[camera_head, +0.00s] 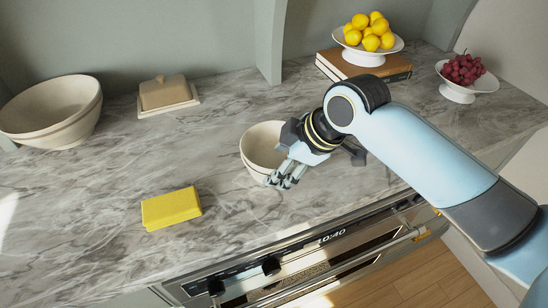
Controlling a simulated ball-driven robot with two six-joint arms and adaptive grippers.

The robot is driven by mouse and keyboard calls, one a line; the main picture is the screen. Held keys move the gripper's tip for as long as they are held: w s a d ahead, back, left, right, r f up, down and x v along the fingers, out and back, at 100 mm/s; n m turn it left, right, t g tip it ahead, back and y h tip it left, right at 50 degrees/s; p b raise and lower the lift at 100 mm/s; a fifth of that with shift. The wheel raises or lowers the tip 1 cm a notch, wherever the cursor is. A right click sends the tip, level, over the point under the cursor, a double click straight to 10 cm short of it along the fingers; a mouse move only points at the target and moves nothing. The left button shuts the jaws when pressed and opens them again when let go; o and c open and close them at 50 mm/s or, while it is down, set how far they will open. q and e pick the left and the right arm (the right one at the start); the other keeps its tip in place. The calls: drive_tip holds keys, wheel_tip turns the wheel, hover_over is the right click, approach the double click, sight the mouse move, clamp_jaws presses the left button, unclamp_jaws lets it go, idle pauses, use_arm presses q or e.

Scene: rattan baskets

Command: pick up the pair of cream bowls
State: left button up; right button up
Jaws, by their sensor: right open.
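Two cream bowls, one appearing nested in the other (52,132), stand at the far left of the counter. Another cream bowl (257,138) stands at the middle of the counter. My right gripper (284,179) is open, in front of the right side of this middle bowl, and hides part of it. Its fingers point down and toward the viewer; I cannot tell whether they touch the bowl. My left gripper is not in view.
A yellow cloth or sponge (171,208) lies on the marble counter (110,180). A butter dish (165,94) is behind. Lemons (371,30) on a stand rest on books (395,71); grapes (463,70) sit in a white bowl (457,94). An oven (310,262) is below the front edge.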

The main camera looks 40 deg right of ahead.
sight(271, 169)
drive_tip(key=p+x, duration=0.1)
drive_tip(key=x, duration=0.3)
drive_tip(key=shift+w+f, duration=0.2)
drive_tip(key=shift+f, duration=0.05)
drive_tip(key=shift+w+f, duration=0.1)
drive_tip(key=shift+f, duration=0.05)
drive_tip(key=c, duration=0.4)
clamp_jaws()
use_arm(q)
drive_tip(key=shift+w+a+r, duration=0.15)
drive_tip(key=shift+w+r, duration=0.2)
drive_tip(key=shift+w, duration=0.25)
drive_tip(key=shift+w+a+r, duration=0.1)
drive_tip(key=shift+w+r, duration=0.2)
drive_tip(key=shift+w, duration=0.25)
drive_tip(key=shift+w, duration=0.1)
